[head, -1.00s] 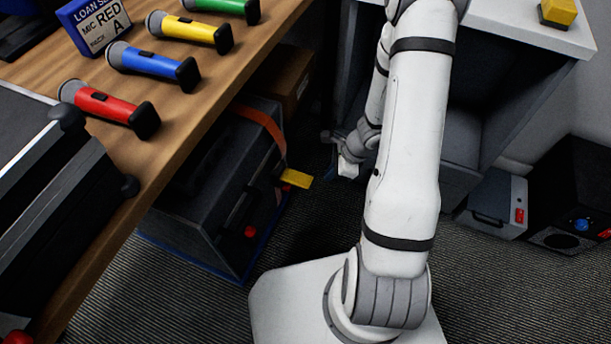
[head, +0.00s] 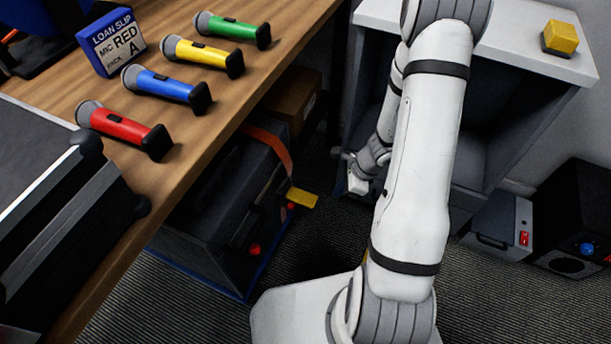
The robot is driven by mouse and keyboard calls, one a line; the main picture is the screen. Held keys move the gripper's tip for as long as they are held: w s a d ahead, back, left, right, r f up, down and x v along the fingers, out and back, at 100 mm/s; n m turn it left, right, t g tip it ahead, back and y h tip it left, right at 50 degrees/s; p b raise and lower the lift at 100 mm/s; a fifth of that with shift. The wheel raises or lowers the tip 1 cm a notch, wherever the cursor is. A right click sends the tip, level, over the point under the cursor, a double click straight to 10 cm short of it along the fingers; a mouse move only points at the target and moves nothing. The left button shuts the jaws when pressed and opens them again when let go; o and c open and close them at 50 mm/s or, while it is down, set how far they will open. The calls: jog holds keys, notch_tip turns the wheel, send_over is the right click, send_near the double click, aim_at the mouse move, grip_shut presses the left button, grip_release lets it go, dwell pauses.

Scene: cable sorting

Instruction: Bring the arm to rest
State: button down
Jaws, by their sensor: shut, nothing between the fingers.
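My arm (head: 420,170) rises from its white base and bends at the top of the head view, its far part coming down behind the upper link. My gripper (head: 357,183) is small and partly hidden at the end of the wrist, left of the upper link. It is shut and empty, in the gap between the wooden table and the grey shelf unit, clear of the microphones.
Red (head: 122,130), blue (head: 165,83), yellow (head: 203,55) and green (head: 232,29) microphones lie on the wooden table (head: 215,110) beside a loan slip block (head: 110,42). A dark case (head: 205,215) with a yellow tag (head: 302,198) stands below. A yellow block (head: 560,38) sits on the shelf unit (head: 530,60).

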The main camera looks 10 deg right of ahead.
jog(key=a+r+n+p, duration=0.25)
jog(key=r+p, duration=0.25)
jog(key=r, duration=0.5)
jog(key=s+a+r+n+p, duration=0.1)
jog(key=r+n+p, duration=0.35)
jog(key=r, duration=0.65)
jog(key=a+r+n+p, duration=0.25)
jog(key=r+p, duration=0.25)
jog(key=r, duration=0.5)
jog(key=s+r+n+h+p, duration=0.1)
jog(key=s+r+n+p, duration=0.2)
jog(key=r, duration=0.7)
jog(key=s+r+n+h+p, duration=0.2)
jog(key=s+r+n+p, duration=0.2)
jog(key=r+p, duration=0.3)
jog(key=s+r+n+t+h+p, duration=0.1)
jog(key=s+r+n+p, duration=0.3)
jog(key=r, duration=0.9)
jog(key=shift+d+h+p, duration=0.45)
jog(key=shift+h+p, duration=0.05)
jog(key=shift+p, duration=0.6)
jog(key=shift+n, duration=0.25)
